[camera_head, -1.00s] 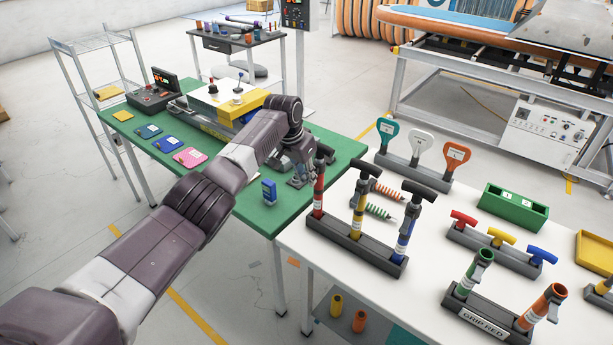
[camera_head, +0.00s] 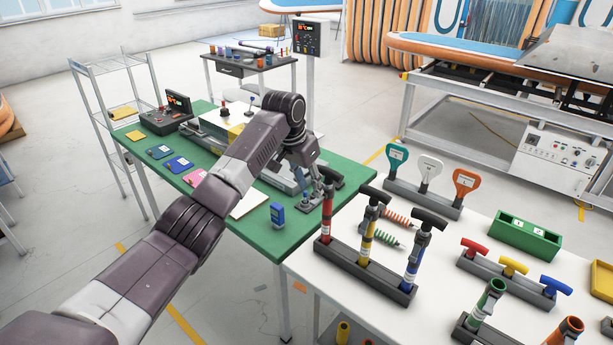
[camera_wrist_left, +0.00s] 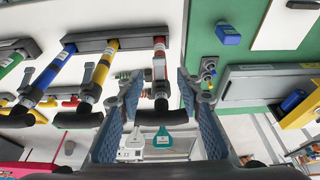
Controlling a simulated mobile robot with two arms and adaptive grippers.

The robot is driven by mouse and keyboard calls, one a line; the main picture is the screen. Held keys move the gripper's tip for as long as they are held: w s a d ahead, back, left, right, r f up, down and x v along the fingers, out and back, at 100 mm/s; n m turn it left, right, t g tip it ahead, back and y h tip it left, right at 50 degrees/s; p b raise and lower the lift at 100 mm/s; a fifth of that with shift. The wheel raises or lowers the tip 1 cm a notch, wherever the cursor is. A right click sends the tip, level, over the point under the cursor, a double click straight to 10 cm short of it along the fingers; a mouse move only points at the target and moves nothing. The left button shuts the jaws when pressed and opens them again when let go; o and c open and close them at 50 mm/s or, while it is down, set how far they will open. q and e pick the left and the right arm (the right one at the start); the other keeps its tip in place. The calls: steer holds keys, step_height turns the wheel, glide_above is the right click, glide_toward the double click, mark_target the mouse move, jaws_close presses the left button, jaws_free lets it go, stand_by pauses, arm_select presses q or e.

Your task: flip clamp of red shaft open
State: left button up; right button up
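The red shaft (camera_head: 327,218) stands upright in the left slot of a dark rack (camera_head: 352,262) with a yellow shaft (camera_head: 367,235) and a blue shaft (camera_head: 413,255). Its black T-handle is on top. The clamp (camera_wrist_left: 160,88) sits just under the handle; whether it is open or shut is too small to tell. My left gripper (camera_head: 318,188) is at the upper part of the red shaft. In the left wrist view my left gripper (camera_wrist_left: 165,100) has its fingers apart, one on each side of the red shaft (camera_wrist_left: 160,60), with visible gaps. My right gripper is not in view.
The rack stands near the left edge of a white table (camera_head: 300,262). A green table (camera_head: 262,240) adjoins it, with a small blue box (camera_head: 277,215). Orange and green springs lie behind the shafts. Paddle-shaped handles (camera_head: 430,168) stand farther back.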

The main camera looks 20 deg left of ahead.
arm_select(q)
steer(key=v, duration=0.4)
stand_by(0.3)
steer(key=s+f+n+b, duration=0.1)
steer(key=s+f+b, duration=0.3)
steer(key=f, duration=1.7)
steer(key=s+f+n+b, duration=0.1)
steer(key=s+f, duration=0.5)
steer(key=f, duration=1.5)
steer(key=s+a+f+g+y+b, duration=0.1)
steer(key=s+f+b, duration=0.2)
steer(key=s+f, duration=1.5)
steer(key=s+f+b, duration=0.1)
steer(key=s+f, duration=0.5)
steer(key=s, duration=0.6)
steer(key=s+d+f+g+b, duration=0.1)
steer(key=s+f, duration=0.5)
steer(key=s, duration=0.6)
steer(key=s+d+f+b, duration=0.1)
steer(key=s+f, duration=0.4)
steer(key=s, duration=0.7)
steer(key=shift+d+f+g+b, duration=0.15)
steer(key=shift+f+g+b, duration=0.2)
steer(key=shift+b, duration=0.25)
